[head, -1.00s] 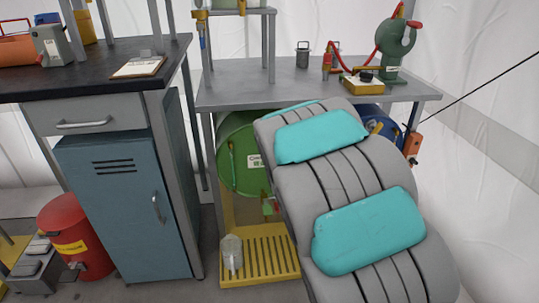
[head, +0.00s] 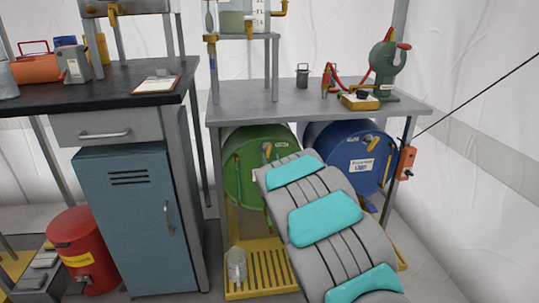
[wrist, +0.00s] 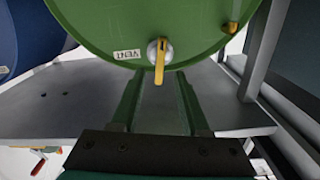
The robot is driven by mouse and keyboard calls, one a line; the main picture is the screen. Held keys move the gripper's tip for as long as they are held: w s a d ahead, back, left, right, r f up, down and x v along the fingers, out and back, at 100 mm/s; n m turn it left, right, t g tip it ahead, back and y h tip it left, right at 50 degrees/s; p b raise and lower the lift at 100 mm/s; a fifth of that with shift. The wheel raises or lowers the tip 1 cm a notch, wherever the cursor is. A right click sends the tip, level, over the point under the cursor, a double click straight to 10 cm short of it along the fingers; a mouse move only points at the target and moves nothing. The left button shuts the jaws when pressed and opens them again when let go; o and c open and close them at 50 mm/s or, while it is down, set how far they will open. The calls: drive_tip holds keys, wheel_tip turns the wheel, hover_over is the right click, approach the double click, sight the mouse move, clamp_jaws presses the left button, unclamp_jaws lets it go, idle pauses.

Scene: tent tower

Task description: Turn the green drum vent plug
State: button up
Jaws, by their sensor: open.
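The green drum (head: 238,180) lies on its side under the grey bench, its round end facing me. In the wrist view, the green drum (wrist: 110,22) fills the top. Its vent plug (wrist: 158,53) is a round silver fitting with a yellow lever pointing down the picture. A white label reading VENT (wrist: 127,54) sits beside it, upside down. My gripper (wrist: 158,98) is open, its two green fingers spread apart below the plug with nothing between them. The lever end lies in line with the gap, apart from both fingers. In the head view my arm hides the gripper.
A blue drum (head: 342,160) lies right of the green one. The grey bench (head: 235,109) is above both drums. A blue cabinet (head: 135,220) and red can (head: 80,245) stand left.

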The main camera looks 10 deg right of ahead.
sight(269, 152)
drive_tip(key=shift+w, duration=1.7)
clamp_jaws()
